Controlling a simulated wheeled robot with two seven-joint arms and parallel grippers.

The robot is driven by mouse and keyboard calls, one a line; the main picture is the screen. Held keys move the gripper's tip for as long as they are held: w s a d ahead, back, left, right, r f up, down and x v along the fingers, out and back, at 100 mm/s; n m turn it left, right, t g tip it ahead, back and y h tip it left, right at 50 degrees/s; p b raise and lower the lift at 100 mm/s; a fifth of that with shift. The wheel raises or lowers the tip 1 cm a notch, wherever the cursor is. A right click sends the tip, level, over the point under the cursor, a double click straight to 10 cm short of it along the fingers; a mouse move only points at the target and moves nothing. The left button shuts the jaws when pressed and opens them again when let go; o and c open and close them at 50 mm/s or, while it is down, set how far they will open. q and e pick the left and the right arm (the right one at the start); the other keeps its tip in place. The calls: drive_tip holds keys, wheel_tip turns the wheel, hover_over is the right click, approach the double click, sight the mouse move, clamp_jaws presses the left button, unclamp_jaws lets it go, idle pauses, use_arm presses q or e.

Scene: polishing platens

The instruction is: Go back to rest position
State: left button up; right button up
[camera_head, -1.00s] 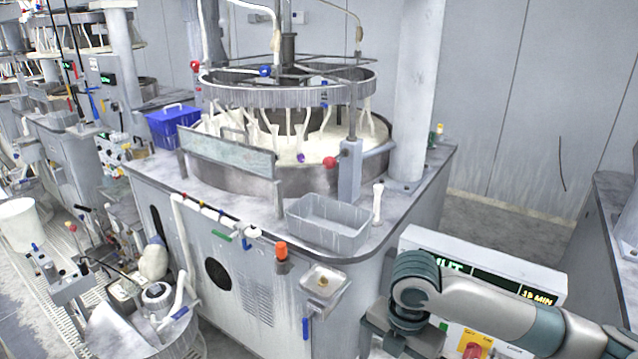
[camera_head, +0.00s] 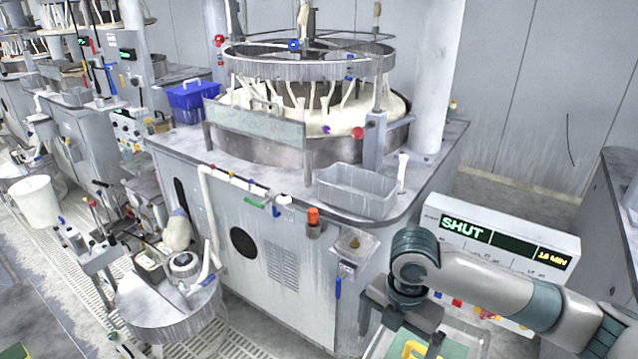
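My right arm comes in from the right edge and bends down at the wrist. Its dark gripper (camera_head: 400,330) is low in the picture, in front of the machine's front right corner. Its two fingers show apart, with nothing seen between them; the tips are near the bottom edge. My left gripper is not in view.
A control box (camera_head: 510,240) reading "SHUT" stands behind my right arm. Below the gripper a tray (camera_head: 468,343) holds something green and yellow. The polishing machine (camera_head: 230,185) carries a grey bin (camera_head: 355,190) and a blue box (camera_head: 193,100). A round stand (camera_head: 165,310) is at lower left.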

drive_tip(key=s+a+f+m+t+y, duration=0.2)
drive_tip(key=s+a+f+m+y, duration=0.3)
drive_tip(key=s+a+f+m, duration=0.5)
drive_tip(key=s+d+f+m+t+h, duration=0.15)
drive_tip(key=s+d+f+m, duration=0.25)
drive_tip(key=s+d+m, duration=0.45)
drive_tip(key=s+d+f+m+h, duration=0.3)
drive_tip(key=s+d+f+m, duration=0.1)
drive_tip(key=s+d+m, duration=0.4)
drive_tip(key=w+f+n+b, duration=0.1)
drive_tip(key=w+f+b, duration=0.1)
drive_tip(key=f, duration=1.2)
drive_tip(key=w+f+b, duration=0.2)
drive_tip(key=f+b, duration=0.1)
drive_tip(key=f, duration=1.1)
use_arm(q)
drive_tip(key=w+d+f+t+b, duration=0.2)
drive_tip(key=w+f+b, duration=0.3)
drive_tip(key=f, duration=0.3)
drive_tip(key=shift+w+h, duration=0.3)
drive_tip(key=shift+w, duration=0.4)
use_arm(e)
drive_tip(key=s+f, duration=0.7)
drive_tip(key=f, duration=0.6)
drive_tip(key=s+d+f, duration=0.1)
drive_tip(key=s+f, duration=0.6)
drive_tip(key=f, duration=0.5)
drive_tip(key=shift+s+d+f, duration=0.2)
drive_tip(key=shift+s+f, duration=0.15)
drive_tip(key=shift+f, duration=0.05)
